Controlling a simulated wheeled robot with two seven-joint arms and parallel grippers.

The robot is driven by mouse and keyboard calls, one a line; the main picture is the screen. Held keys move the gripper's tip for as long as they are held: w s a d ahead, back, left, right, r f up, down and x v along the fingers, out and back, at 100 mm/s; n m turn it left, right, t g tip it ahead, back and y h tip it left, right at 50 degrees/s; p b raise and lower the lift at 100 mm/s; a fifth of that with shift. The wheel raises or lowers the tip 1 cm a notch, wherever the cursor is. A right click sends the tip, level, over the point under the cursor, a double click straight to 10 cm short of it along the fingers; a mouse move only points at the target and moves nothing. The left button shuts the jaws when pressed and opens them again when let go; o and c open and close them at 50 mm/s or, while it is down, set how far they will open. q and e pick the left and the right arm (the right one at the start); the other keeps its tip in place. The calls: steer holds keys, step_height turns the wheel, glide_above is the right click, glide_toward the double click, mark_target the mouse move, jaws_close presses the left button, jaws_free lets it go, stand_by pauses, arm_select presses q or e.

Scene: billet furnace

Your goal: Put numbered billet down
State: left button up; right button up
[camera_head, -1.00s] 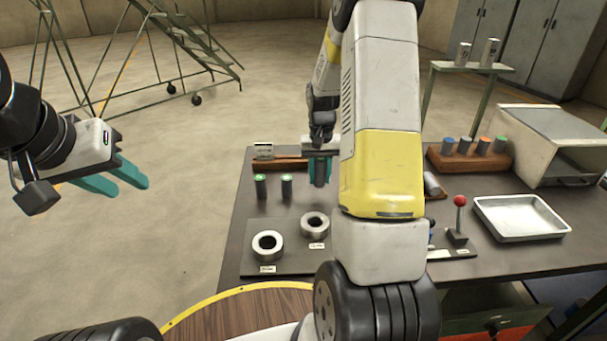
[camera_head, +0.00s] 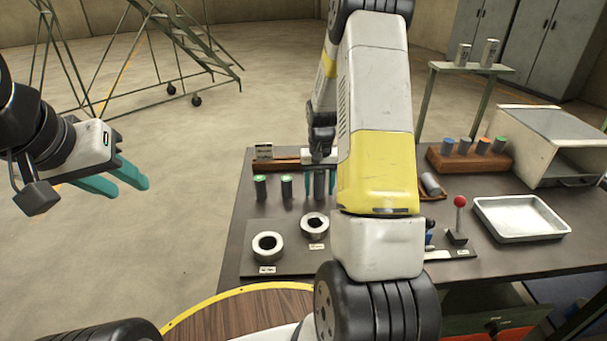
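A grey billet (camera_head: 319,187) stands upright on the dark table, in line with two green-topped billets (camera_head: 287,187) to its left. Any number on it is too small to read. My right gripper (camera_head: 320,182) is around this billet, its teal fingers spread on either side with gaps visible. The top of the billet is partly hidden by the gripper. My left gripper (camera_head: 128,187) is open and empty, out over the floor left of the table.
Two metal rings (camera_head: 268,246) lie on a plate at the front left. A wooden rack (camera_head: 470,160) with several billets, a white tray (camera_head: 520,218), a red-knobbed lever (camera_head: 459,215) and a box-shaped furnace (camera_head: 545,150) are at the right. My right forearm hides the table's middle.

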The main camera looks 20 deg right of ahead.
step_height(320, 180, up, 12)
steer(key=shift+r, duration=0.2)
steer(key=s+a+r+n+t+y, duration=0.1)
steer(key=s+a+r+t, duration=0.1)
steer(key=s+a+r, duration=0.45)
steer(key=s+a+r+n+t, duration=0.1)
steer(key=s+a+r+t, duration=0.15)
steer(key=s+r, duration=0.65)
steer(key=s+a+n+t+y, duration=0.1)
steer(key=s+a, duration=0.3)
steer(key=s, duration=0.4)
steer(key=shift+r+n+t, duration=0.3)
steer(key=shift+t, duration=0.05)
steer(key=shift+o, duration=0.5)
